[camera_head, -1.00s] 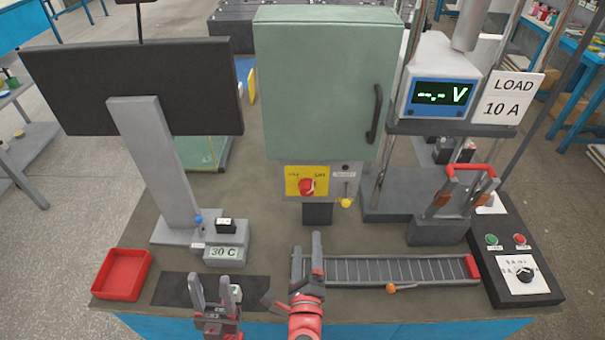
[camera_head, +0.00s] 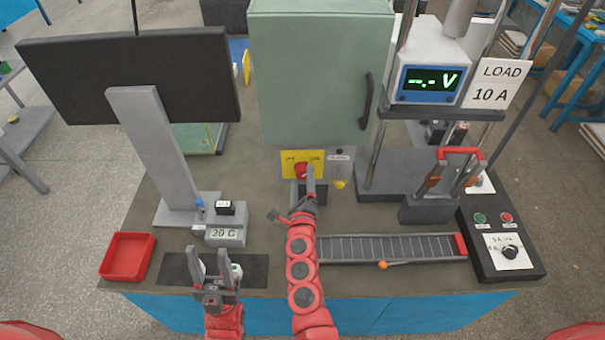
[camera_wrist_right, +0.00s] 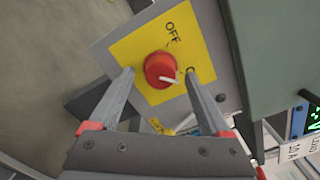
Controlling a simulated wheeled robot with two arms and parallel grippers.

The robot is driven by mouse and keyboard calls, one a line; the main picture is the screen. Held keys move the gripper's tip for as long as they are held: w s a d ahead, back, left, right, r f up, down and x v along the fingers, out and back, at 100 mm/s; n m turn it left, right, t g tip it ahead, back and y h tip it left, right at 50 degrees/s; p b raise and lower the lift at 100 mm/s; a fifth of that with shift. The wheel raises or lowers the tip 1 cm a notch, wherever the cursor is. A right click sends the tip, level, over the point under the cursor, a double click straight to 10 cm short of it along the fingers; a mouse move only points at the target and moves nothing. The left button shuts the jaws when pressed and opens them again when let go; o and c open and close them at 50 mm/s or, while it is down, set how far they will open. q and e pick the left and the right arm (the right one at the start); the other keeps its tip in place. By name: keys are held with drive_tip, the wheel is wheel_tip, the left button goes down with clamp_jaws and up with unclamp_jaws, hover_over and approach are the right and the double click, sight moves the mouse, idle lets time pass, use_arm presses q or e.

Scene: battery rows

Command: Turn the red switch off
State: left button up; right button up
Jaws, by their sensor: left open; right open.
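The red switch (camera_head: 303,170) is a round knob on a yellow plate (camera_head: 288,158) below the green cabinet. In the right wrist view the red knob (camera_wrist_right: 159,68) has a white pointer directed right, toward a label partly hidden by a finger. The word OFF (camera_wrist_right: 173,34) is printed on the plate, away from the pointer. My right gripper (camera_head: 303,188) is open in front of the switch. In the right wrist view its fingers (camera_wrist_right: 158,80) spread to either side of the knob, with no clear contact. My left gripper (camera_head: 215,258) is open and empty over the dark mat.
The green cabinet (camera_head: 318,75) overhangs the switch. A yellow-tipped toggle (camera_head: 340,184) sits just right of the plate. A roller track (camera_head: 390,248) lies right of my right arm. A red tray (camera_head: 127,257) and a monitor (camera_head: 130,80) stand left.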

drive_tip(key=shift+w, duration=0.8)
clamp_jaws()
